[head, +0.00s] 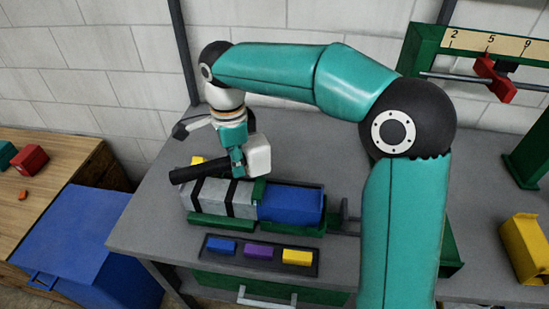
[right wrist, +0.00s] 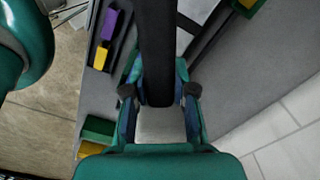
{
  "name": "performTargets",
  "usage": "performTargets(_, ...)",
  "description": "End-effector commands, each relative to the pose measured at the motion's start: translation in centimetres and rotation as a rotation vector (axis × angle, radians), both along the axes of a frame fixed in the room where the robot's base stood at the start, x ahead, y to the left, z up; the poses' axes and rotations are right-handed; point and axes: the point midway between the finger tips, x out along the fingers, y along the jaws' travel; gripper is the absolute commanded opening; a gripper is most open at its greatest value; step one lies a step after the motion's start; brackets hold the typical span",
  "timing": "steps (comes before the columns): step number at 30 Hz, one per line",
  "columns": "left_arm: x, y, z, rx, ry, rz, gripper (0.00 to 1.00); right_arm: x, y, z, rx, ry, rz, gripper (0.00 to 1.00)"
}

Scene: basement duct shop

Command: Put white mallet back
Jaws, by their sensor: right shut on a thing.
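The white mallet has a white block head (head: 257,155) and a thick black handle (head: 198,171). My right gripper (head: 237,168) is shut on the handle close to the head. The handle points left in the head view, and the mallet is over the back of the grey banded duct piece (head: 208,197). I cannot tell whether it touches the duct. In the right wrist view, the handle (right wrist: 157,45) runs up between the fingers (right wrist: 158,97), with the white head (right wrist: 160,126) partly hidden below them. My left gripper is not in view.
A blue block (head: 290,204) adjoins the duct. A dark tray (head: 225,259) with blue, purple and yellow pieces lies in front. A green frame with a number scale (head: 490,42) and a yellow bin (head: 525,248) stand right. A blue chest (head: 70,240) is left. The bench's left front is clear.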

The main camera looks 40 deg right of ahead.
Motion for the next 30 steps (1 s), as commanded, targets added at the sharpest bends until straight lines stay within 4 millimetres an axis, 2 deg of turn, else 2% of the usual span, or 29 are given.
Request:
performTargets(5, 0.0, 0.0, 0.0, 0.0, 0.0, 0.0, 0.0, 0.2, -0.5, 0.1, 0.001, 0.0, -0.008, 0.0)
performTargets(8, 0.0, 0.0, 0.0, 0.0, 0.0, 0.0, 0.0, 0.9, -1.8, 0.2, 0.003, 0.0, -0.032, 0.0)
performTargets(11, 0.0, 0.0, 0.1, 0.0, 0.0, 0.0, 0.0, 1.9, -4.4, 0.4, 0.006, 0.002, -0.074, 0.0)
performTargets(14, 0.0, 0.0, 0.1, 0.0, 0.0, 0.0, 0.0, 2.9, -8.4, 0.7, 0.011, 0.004, -0.134, 0.0)
performTargets(17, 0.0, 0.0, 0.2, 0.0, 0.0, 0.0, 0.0, 3.5, -13.5, 0.8, 0.016, 0.007, -0.206, 0.0)
performTargets(20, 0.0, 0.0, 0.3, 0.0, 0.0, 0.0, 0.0, 3.2, -18.9, 0.9, 0.018, 0.009, -0.278, 0.0)
performTargets(24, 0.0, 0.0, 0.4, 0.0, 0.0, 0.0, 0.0, 1.4, -26.2, 0.8, 0.016, 0.009, -0.373, 0.0)
performTargets(27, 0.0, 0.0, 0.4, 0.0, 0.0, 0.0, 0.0, -0.4, -30.4, 0.7, 0.012, 0.007, -0.428, 0.0)
performTargets(30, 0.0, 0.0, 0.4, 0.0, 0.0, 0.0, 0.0, -2.3, -33.6, 0.7, 0.006, 0.005, -0.472, 0.0)
